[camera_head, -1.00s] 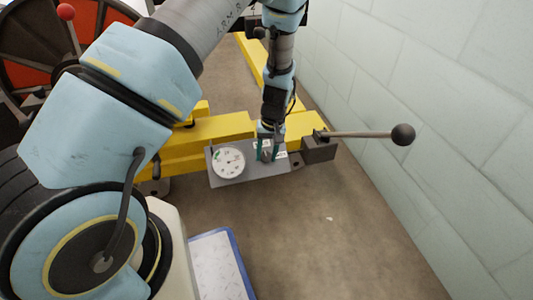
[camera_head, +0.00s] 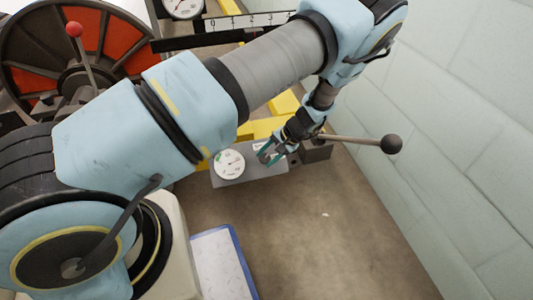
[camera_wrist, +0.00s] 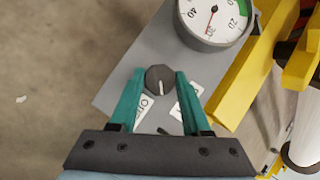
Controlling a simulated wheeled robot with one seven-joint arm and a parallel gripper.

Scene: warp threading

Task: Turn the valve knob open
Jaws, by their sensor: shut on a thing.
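The valve knob (camera_wrist: 160,79) is small, dark and faceted, with a pale pointer line on top. It stands on a grey plate (camera_wrist: 122,88) beside labels, one of which reads "OPEN" or similar, partly covered. My gripper (camera_wrist: 160,82) has its two green fingers on either side of the knob, shut on it. In the head view my gripper (camera_head: 270,154) is tilted over the plate, and its fingers hide most of the knob. A round white gauge (camera_head: 230,163) sits left of the gripper. In the wrist view the gauge (camera_wrist: 213,12) shows a red needle and a green band.
A lever with a black ball end (camera_head: 391,144) juts right from a block beside the plate. Yellow beams (camera_head: 262,127) run behind the plate. A pale block wall (camera_head: 450,120) closes the right side. A blue-edged white board (camera_head: 222,262) lies at the lower middle.

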